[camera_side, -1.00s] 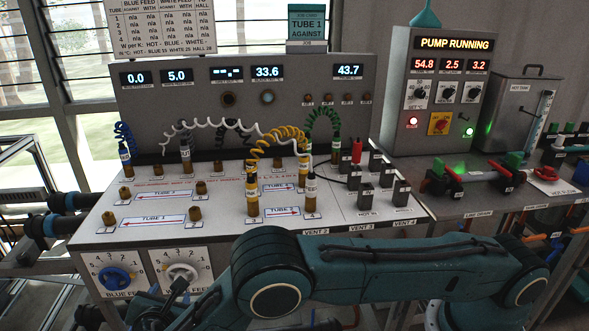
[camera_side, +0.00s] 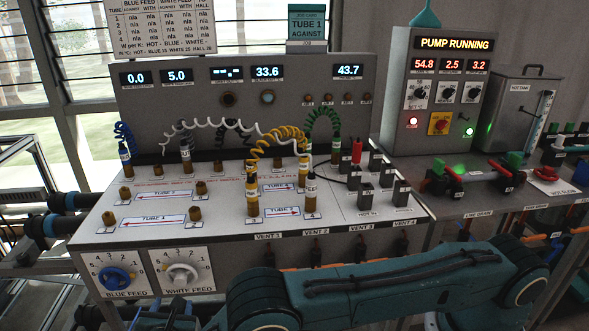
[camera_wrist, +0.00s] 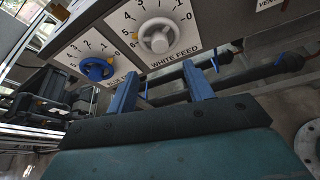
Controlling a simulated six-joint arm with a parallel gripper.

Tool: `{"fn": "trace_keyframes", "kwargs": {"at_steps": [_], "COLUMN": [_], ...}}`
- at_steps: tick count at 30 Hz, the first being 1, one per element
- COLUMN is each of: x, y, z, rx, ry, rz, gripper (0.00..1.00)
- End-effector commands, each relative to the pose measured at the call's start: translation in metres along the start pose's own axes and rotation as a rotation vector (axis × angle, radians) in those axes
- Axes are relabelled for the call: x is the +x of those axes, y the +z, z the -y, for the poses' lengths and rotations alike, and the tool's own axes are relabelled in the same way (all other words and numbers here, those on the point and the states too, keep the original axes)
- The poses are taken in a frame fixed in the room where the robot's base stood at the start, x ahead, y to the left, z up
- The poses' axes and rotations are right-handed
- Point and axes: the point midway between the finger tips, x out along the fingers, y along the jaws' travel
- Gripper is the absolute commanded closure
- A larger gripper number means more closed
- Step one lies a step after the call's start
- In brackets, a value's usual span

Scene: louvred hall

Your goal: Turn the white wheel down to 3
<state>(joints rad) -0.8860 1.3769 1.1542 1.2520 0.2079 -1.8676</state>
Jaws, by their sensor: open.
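The white wheel (camera_side: 181,273) is mounted on the front panel over the label WHITE FEED, inside a printed scale. In the wrist view the white wheel (camera_wrist: 159,38) has its yellow mark on the left, towards the high numbers, around 5. The second display (camera_side: 176,76) reads 5.0. My gripper (camera_wrist: 160,74) is open and empty, its two blue fingers just below the wheel and apart from it. In the side view the gripper is low at the bottom edge and mostly hidden.
The blue wheel (camera_side: 117,280) over BLUE FEED sits close on the left; it also shows in the wrist view (camera_wrist: 97,69). Dark pipes (camera_wrist: 235,70) run below the panel. Plugs and coiled cables stand on the bench top (camera_side: 150,238) above.

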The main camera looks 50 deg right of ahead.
Motion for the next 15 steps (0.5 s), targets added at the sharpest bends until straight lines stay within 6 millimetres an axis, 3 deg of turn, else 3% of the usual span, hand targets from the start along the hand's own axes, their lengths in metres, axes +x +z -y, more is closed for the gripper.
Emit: {"fn": "trace_keyframes", "kwargs": {"at_steps": [15], "x": [0.079], "y": [0.000], "z": [0.001], "rx": [0.002], "ry": [-0.002], "rz": [0.001], "gripper": [0.48]}}
